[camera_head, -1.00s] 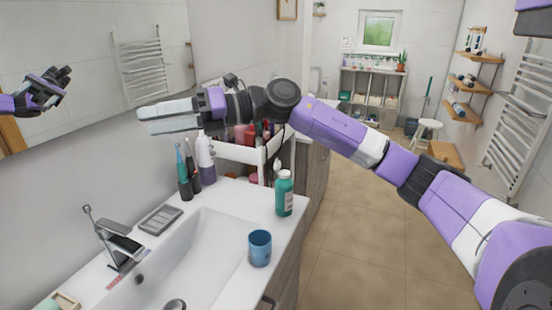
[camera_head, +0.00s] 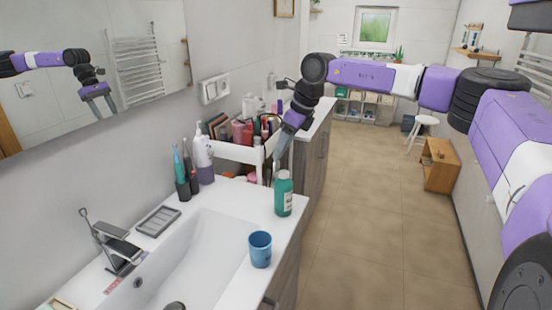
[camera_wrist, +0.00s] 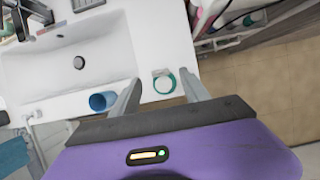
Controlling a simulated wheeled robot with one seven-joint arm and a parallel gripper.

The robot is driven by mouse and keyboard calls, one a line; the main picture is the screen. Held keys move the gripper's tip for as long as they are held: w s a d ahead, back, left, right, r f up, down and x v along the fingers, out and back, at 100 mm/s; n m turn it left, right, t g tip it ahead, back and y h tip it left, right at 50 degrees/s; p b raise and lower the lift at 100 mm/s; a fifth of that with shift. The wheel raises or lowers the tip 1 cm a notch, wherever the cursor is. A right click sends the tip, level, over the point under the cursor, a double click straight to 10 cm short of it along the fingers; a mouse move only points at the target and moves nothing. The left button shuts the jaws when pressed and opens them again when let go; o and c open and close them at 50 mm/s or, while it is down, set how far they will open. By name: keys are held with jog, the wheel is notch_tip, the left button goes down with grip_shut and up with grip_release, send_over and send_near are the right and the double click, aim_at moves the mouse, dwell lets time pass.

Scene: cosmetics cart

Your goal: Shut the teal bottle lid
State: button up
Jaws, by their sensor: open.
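The teal bottle (camera_head: 283,198) stands upright on the right edge of the washbasin counter, with a pale label and a greyish-white top. In the wrist view its top (camera_wrist: 164,82) shows from above as a teal ring with a pale piece at its upper side; I cannot tell clearly how the lid sits. My gripper (camera_head: 281,152) points down just above and behind the bottle in the head view. In the wrist view my gripper (camera_wrist: 160,81) is open and empty, and the bottle top appears between its two fingertips, apart from them.
A blue cup (camera_head: 260,249) stands in front of the bottle, beside the white basin (camera_head: 190,250). A white cart (camera_head: 240,152) full of cosmetics stands close behind. Toothbrushes and a white-and-purple bottle (camera_head: 203,160) stand at the wall. Open floor lies to the right.

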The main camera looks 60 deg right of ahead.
aim_at(276, 165)
jog(key=shift+p+x, duration=0.45)
jog(key=shift+x, duration=2.25)
grip_shut()
